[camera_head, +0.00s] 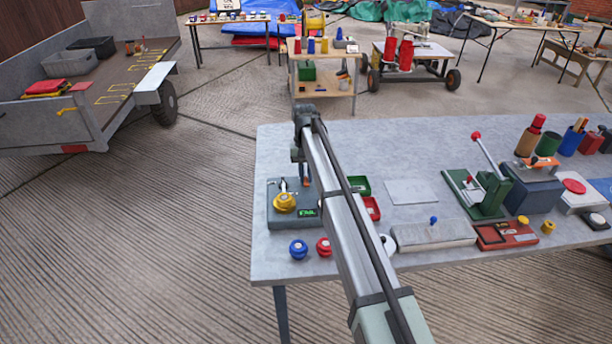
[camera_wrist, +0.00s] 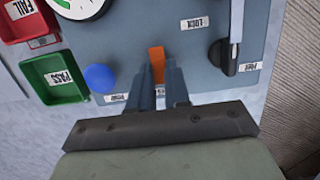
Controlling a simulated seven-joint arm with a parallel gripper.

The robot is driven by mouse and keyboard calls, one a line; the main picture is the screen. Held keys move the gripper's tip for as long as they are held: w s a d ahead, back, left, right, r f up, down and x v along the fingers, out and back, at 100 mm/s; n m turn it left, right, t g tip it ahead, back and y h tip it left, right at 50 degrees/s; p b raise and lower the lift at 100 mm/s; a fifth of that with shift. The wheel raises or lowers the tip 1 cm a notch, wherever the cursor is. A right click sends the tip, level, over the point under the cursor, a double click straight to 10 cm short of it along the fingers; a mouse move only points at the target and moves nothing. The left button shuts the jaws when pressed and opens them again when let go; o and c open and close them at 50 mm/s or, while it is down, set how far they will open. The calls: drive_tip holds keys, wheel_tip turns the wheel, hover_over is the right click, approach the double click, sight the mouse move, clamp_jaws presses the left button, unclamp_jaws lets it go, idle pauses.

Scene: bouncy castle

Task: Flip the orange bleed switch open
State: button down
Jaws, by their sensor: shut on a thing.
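The orange bleed switch (camera_wrist: 156,62) stands out from a blue-grey panel (camera_wrist: 185,40) in the wrist view. My gripper (camera_wrist: 157,76) has its two narrow blue-grey fingers close together, one on each side of the switch, and is shut on it. The fingers hide the switch's lower part. In the head view the panel is the top of a blue-grey box (camera_head: 277,219) at the table's left end, and my gripper (camera_head: 305,181) reaches down to its right part. A little orange shows there, but my arm covers much of that area.
On the panel, a blue knob (camera_wrist: 100,77) sits left of the fingers and a black lever (camera_wrist: 224,58) to their right. A green PASS tray (camera_wrist: 54,78) and a red FAIL tray (camera_wrist: 27,22) lie beside the box. Blue (camera_head: 298,249) and red (camera_head: 324,246) pieces stand in front.

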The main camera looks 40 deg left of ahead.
idle(0.3)
drive_tip(key=c, duration=1.1)
unclamp_jaws()
drive_tip(key=shift+w+a+r, duration=0.35)
drive_tip(key=shift+r, duration=1.6)
drive_tip(key=shift+w+a+r, duration=0.35)
drive_tip(key=shift+r, duration=1.6)
drive_tip(key=shift+w+a+r, duration=0.35)
drive_tip(key=shift+r, duration=1.6)
